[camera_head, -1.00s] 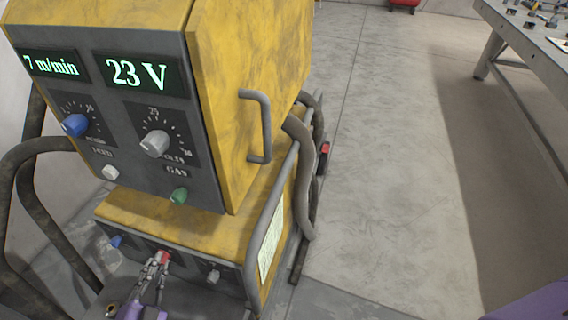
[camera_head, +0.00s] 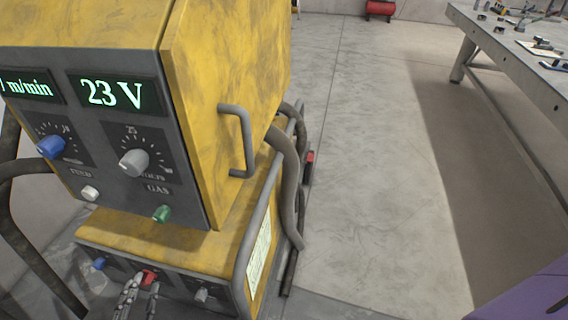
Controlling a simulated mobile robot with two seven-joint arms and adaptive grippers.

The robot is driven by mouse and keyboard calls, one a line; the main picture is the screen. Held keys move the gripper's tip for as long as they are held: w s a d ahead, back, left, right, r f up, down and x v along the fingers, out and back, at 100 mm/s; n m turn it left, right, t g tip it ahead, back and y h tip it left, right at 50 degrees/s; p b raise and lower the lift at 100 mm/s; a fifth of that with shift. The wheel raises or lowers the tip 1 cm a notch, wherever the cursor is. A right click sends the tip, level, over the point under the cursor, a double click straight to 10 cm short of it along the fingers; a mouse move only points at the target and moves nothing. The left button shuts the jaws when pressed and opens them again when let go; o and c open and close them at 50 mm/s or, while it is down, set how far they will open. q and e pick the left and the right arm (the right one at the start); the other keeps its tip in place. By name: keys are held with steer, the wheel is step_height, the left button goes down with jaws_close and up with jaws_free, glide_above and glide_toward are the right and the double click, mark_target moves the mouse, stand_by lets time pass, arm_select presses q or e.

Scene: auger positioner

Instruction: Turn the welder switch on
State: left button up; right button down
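The yellow welder (camera_head: 225,85) stands at the left, with a lit "23 V" display. A red switch (camera_head: 149,276) shows on the dark front panel of its lower unit, between a blue knob (camera_head: 98,263) and a grey-white knob (camera_head: 202,295). My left gripper (camera_head: 143,284) comes up from the bottom edge. Its two grey fingers are a little apart, with nothing seen held between them. The fingertips are just at and below the red switch; I cannot tell whether they touch it. My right gripper is not in view.
The upper unit overhangs the lower panel and carries blue, grey and green (camera_head: 161,214) knobs. A grey handle (camera_head: 242,140) and thick hoses (camera_head: 287,185) run along its right side. A workbench (camera_head: 520,60) with tools stands at the upper right. The floor between is clear.

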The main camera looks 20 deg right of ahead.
arm_select(q)
steer(key=v, duration=1.1)
steer(key=shift+s, duration=0.2)
